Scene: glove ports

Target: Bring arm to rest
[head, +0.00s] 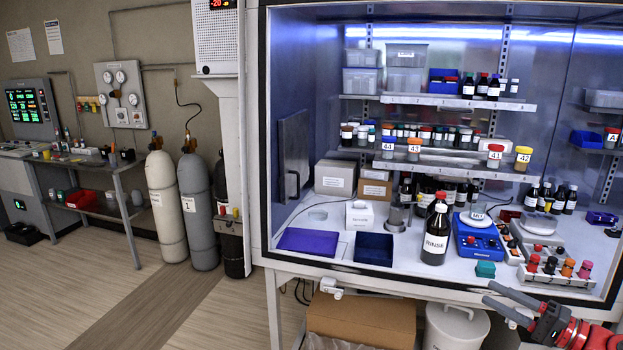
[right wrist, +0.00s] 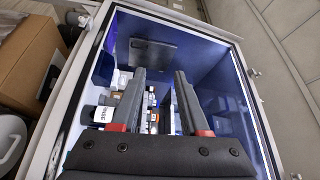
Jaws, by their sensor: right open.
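My right gripper (head: 487,293) is at the lower right of the head view, in front of the glovebox's lower front edge. Its dark fingers point left and stand apart, with nothing between them. In the right wrist view the same gripper (right wrist: 158,76) is open and empty, facing the glovebox interior. My right arm comes in from the lower right corner, red and black, and most of it is out of frame. My left gripper and arm are not in view.
The glovebox (head: 450,287) holds a RINSE bottle (head: 436,236), a blue balance (head: 478,240), a purple tray (head: 307,241) and shelves of bottles. Below stand a cardboard box (head: 360,320) and a white bin (head: 455,328).

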